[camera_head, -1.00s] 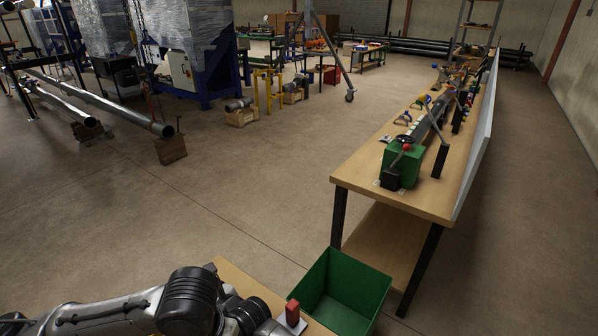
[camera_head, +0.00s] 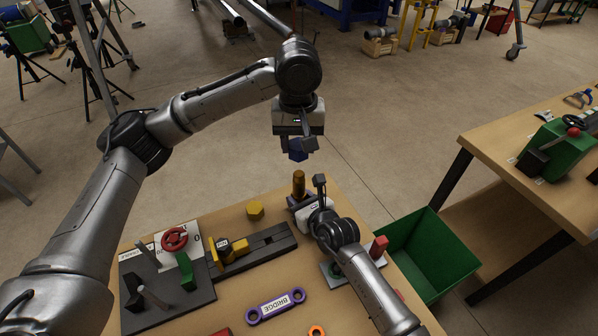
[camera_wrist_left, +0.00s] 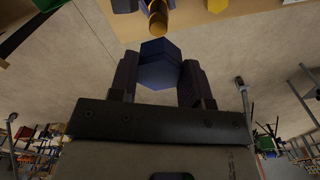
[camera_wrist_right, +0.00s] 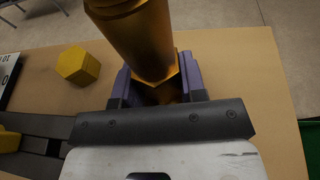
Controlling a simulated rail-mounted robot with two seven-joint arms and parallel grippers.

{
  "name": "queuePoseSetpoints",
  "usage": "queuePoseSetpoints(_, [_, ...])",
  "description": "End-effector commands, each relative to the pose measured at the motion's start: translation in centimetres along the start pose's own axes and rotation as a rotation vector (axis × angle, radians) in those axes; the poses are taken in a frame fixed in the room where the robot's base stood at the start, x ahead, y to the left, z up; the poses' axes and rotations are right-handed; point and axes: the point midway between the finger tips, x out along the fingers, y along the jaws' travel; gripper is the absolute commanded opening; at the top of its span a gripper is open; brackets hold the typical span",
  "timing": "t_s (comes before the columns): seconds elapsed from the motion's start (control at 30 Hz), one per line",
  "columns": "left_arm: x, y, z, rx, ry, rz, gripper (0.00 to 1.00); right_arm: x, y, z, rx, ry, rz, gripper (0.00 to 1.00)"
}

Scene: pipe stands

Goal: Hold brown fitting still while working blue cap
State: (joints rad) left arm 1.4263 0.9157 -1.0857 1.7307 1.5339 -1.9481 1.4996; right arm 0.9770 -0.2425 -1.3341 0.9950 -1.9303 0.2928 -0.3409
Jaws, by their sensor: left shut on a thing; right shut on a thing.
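The brown fitting (camera_head: 298,184) stands upright near the far edge of the workbench. It also fills the top of the right wrist view (camera_wrist_right: 145,40). My right gripper (camera_wrist_right: 158,92) is shut around its lower part. The blue cap (camera_head: 297,154) is a dark blue hexagonal piece, also in the left wrist view (camera_wrist_left: 158,66). My left gripper (camera_wrist_left: 158,75) is shut on it and holds it in the air, above and apart from the fitting's top.
A yellow hexagonal piece (camera_head: 255,210) lies left of the fitting. A vise-like fixture with a red wheel (camera_head: 174,239) stands on the bench at left. A purple BRIDGE link (camera_head: 276,306) lies in front. A green bin (camera_head: 428,250) stands beside the bench at right.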

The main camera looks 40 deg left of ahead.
Motion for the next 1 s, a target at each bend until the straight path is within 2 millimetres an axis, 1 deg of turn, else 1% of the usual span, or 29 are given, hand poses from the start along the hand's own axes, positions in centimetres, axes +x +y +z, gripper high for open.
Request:
queuePoseSetpoints(0.03, [-0.4, 0.1, -0.3, -0.012, 0.001, -0.001, 0.15, 0.0, 0.0, -0.1, 0.000, 0.001, -0.001, 0.10])
queuePoseSetpoints(0.17, [-0.7, 0.1, -0.6, -0.028, 0.000, -0.002, 0.15, 0.0, 0.0, 0.0, 0.000, 0.001, -0.001, 0.10])
queuePoseSetpoints(0.57, [-0.6, 0.2, -0.5, -0.026, -0.001, -0.001, 0.15, 0.0, 0.0, 0.0, 0.000, 0.001, 0.000, 0.10])
queuePoseSetpoints(1.0, [3.0, 0.1, -0.5, -0.026, 0.000, -0.003, 0.15, 0.0, 0.0, 0.0, 0.000, 0.001, 0.000, 0.10])
